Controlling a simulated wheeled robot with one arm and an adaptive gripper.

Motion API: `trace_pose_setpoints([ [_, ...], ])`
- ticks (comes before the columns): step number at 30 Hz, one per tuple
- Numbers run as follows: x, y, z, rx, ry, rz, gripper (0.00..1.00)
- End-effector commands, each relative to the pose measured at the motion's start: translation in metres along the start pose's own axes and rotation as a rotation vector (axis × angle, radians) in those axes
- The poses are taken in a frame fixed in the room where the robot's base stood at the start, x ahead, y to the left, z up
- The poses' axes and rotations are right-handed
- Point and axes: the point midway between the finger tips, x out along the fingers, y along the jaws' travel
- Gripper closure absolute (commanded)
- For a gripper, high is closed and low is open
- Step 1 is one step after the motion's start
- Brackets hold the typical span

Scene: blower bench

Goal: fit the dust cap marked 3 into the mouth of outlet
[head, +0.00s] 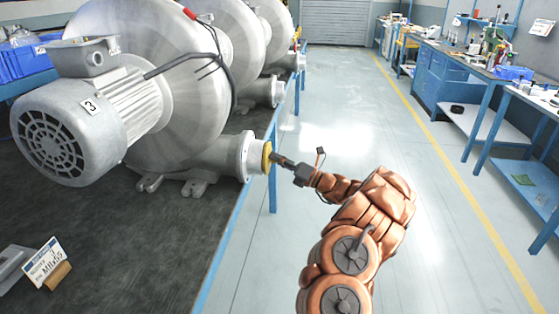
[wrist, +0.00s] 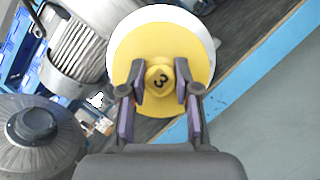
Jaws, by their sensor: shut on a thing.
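The yellow dust cap (wrist: 162,45) fills the middle of the wrist view, with a dark 3 on its raised knob. My gripper (wrist: 160,85) is shut on this knob, one finger on each side. In the head view the cap (head: 267,157) shows edge-on at the mouth of the outlet (head: 245,155) of the nearest blower, and my gripper (head: 277,158) reaches it from the right. A white rim of the outlet (wrist: 210,30) shows behind the cap in the wrist view. The cap covers the mouth; I cannot tell how deep it sits.
The nearest blower's motor (head: 75,130) bears a tag with a 3. More blowers (head: 265,25) stand behind it along the dark bench (head: 150,260). A card on a stand (head: 45,265) is at the bench's front left. The floor (head: 350,100) right of the bench is clear.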

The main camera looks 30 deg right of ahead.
Motion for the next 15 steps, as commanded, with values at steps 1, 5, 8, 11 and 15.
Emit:
trace_pose_setpoints([
  [1,0.0012,0.0002,-0.0005,0.0,0.0,0.001,1.0],
  [5,0.0037,0.0002,-0.0015,0.0,0.0,0.001,1.0],
  [8,0.0057,0.0003,-0.0024,0.0,0.0,0.001,1.0],
  [11,0.0076,0.0004,-0.0033,0.0,0.0,0.001,1.0],
  [15,0.0094,0.0004,-0.0041,0.0,0.001,0.001,0.66],
])
